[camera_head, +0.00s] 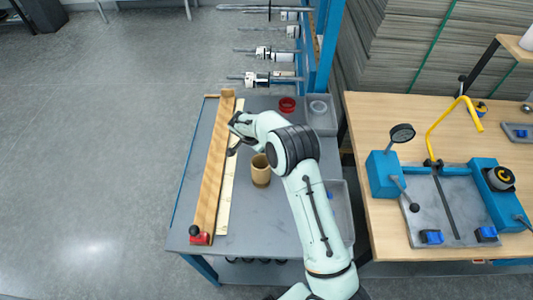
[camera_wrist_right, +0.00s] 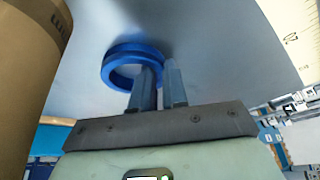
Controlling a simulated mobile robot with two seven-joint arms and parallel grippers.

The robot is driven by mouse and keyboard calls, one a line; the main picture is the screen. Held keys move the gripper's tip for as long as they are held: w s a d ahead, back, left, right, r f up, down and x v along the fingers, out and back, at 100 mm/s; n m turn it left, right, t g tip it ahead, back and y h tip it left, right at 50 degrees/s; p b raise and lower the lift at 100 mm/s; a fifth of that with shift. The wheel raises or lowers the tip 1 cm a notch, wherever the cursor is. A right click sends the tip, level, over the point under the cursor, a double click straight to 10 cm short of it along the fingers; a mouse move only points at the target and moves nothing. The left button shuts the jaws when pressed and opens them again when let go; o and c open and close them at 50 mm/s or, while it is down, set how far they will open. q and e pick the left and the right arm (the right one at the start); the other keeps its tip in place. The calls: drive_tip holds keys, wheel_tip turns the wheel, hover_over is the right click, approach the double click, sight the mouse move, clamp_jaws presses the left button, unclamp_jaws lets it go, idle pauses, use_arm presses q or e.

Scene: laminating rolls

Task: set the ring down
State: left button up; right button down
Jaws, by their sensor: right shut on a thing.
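A blue ring (camera_wrist_right: 113,77) shows in the right wrist view, with its near wall at the fingers of my right gripper (camera_wrist_right: 158,88). The gripper is shut on it. Behind the ring is the grey table top; I cannot tell whether the ring touches it. In the head view my right gripper (camera_head: 236,138) is over the far part of the grey table (camera_head: 275,215), beside the pale strip. The ring is not clearly visible there, being hidden or too small. My left gripper is not in view.
A brown cardboard core (camera_head: 261,172) stands near my right arm. A long brown bar (camera_head: 212,170) and a pale ruler strip (camera_head: 228,185) lie along the left side. A red ring (camera_head: 287,104) and grey bins (camera_head: 321,115) are at the back right. The table's front middle is clear.

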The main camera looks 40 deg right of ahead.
wheel_tip(320, 180, up, 19)
drive_tip(key=s+d+r+n+t+y+p, duration=0.1)
drive_tip(key=s+d+n+t+y, duration=0.1)
drive_tip(key=d+n, duration=0.75)
drive_tip(key=s+d+r+n+t+y+p, duration=0.15)
drive_tip(key=d+n, duration=0.25)
drive_tip(key=d, duration=1)
drive_tip(key=f, duration=0.5)
drive_tip(key=f+b, duration=0.1)
drive_tip(key=f, duration=0.9)
drive_tip(key=shift+s+d+f, duration=0.2)
drive_tip(key=shift+d+f, duration=0.05)
drive_tip(key=shift+f, duration=0.1)
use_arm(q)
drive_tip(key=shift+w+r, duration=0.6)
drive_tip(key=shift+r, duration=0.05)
use_arm(e)
drive_tip(key=shift+t+h, duration=0.25)
drive_tip(key=shift+f, duration=2.55)
drive_tip(key=shift+f, duration=0.1)
drive_tip(key=c, duration=1.4)
unclamp_jaws()
